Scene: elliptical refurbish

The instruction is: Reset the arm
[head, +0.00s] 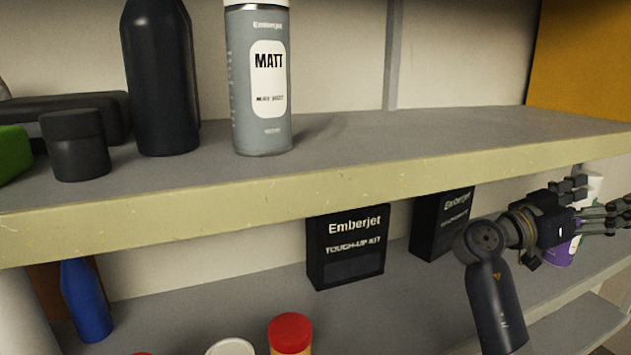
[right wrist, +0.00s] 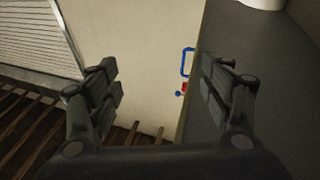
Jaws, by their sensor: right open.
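My right arm comes up from the lower right in the head view. Its gripper (head: 598,205) points to the right, in front of the lower shelf's right end. In the right wrist view my right gripper (right wrist: 160,85) is open, with its two fingers wide apart and nothing between them. Behind the fingers are a pale wall panel and the edge of a dark grey surface. My left gripper does not show in either view.
The upper shelf (head: 330,178) holds a grey MATT spray can (head: 262,110), a tall black bottle (head: 160,80) and a small dark jar (head: 76,145). Below stand a black touch-up kit box (head: 347,248), a blue bottle (head: 86,300) and a red-lidded container (head: 290,335). A purple-and-white container (head: 562,252) is close behind my right gripper.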

